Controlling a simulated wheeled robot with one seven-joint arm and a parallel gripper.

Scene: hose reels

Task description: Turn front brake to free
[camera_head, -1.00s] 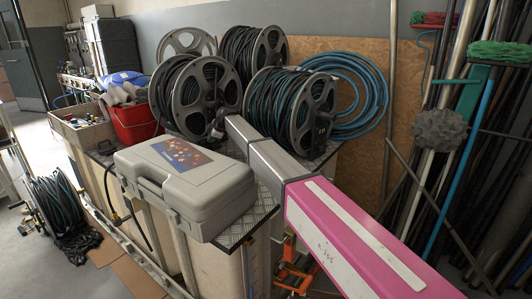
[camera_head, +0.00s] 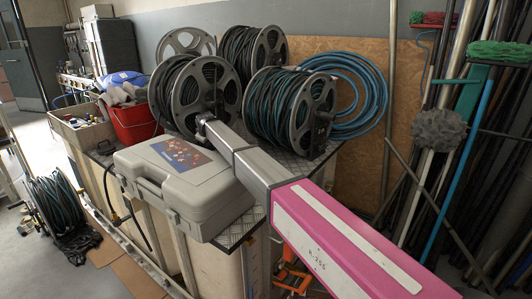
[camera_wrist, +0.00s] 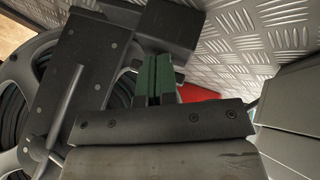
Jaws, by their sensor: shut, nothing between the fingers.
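Several grey-framed hose reels stand on the metal-topped bench. The front-left reel (camera_head: 187,97) and front-right reel (camera_head: 270,108) hold dark green hose. My gripper (camera_wrist: 158,75) shows green finger pads pressed together, with nothing between them. In the head view my arm reaches to the lower part of the front-left reel, and the fingertips are hidden there. The wrist view shows a reel (camera_wrist: 12,75) at the left edge, beside the fingers. A short grey rod (camera_wrist: 66,112) stands out near it. I cannot tell whether this rod is the front brake, nor whether I touch anything.
A grey case (camera_head: 165,195) lies on the bench at the front, close under my arm. A red bucket (camera_head: 135,124) stands left of the reels. Blue hose (camera_head: 372,95) hangs at the right against a board. Poles fill the right side.

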